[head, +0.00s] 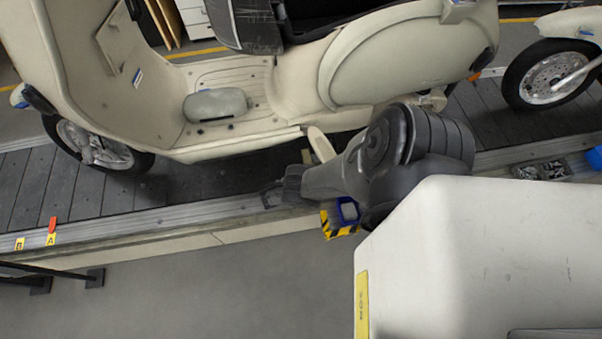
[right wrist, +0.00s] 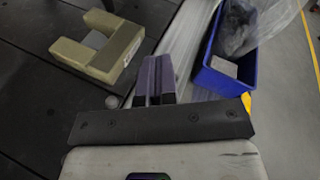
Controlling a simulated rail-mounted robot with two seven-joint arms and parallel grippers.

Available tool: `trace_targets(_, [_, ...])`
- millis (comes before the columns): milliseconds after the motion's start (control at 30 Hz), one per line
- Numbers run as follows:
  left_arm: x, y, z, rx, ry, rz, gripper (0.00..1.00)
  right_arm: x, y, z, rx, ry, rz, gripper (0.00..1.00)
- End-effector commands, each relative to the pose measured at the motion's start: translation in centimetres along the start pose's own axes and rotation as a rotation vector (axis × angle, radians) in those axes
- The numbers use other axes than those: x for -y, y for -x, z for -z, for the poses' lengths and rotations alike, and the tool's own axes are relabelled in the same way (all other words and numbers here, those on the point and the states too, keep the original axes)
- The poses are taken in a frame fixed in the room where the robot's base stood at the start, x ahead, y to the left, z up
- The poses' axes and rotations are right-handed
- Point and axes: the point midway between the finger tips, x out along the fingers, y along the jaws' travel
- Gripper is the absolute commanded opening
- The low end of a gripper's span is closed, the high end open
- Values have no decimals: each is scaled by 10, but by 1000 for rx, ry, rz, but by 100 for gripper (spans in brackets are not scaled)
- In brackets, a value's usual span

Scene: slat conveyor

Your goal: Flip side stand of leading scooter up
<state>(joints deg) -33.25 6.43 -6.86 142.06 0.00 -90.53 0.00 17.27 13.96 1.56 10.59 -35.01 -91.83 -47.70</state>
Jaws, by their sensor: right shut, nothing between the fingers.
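A cream scooter (head: 340,65) stands on the slat conveyor (head: 190,180), its front wheel (head: 95,145) to the left. A pale, tilted piece (head: 320,145) shows under its floorboard beside my arm; I cannot tell whether it is the side stand. My right gripper (head: 266,194) is low at the conveyor's near edge, below the floorboard. In the right wrist view its fingers (right wrist: 155,80) are shut and empty, apart from a beige notched block (right wrist: 98,48) on the dark slats. My left gripper is not in view.
A second scooter's wheel (head: 550,75) is at the right. A blue bin (right wrist: 225,68) holding a plastic bag is right of the fingers. Red and yellow markers (head: 51,231) stand on the conveyor's rail at left. The grey floor (head: 220,295) in front is largely clear.

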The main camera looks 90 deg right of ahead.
Motion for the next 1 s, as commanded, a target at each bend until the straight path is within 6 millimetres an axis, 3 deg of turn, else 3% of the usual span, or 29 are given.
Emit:
trace_targets(33, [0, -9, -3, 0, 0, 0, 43, -3, 3, 10, -1, 1, -1, 0])
trace_targets(233, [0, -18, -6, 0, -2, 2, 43, -5, 12, 19, -1, 0, -2, 0])
trace_targets(1000, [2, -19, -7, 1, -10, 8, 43, -5, 15, 21, 0, 0, -1, 0])
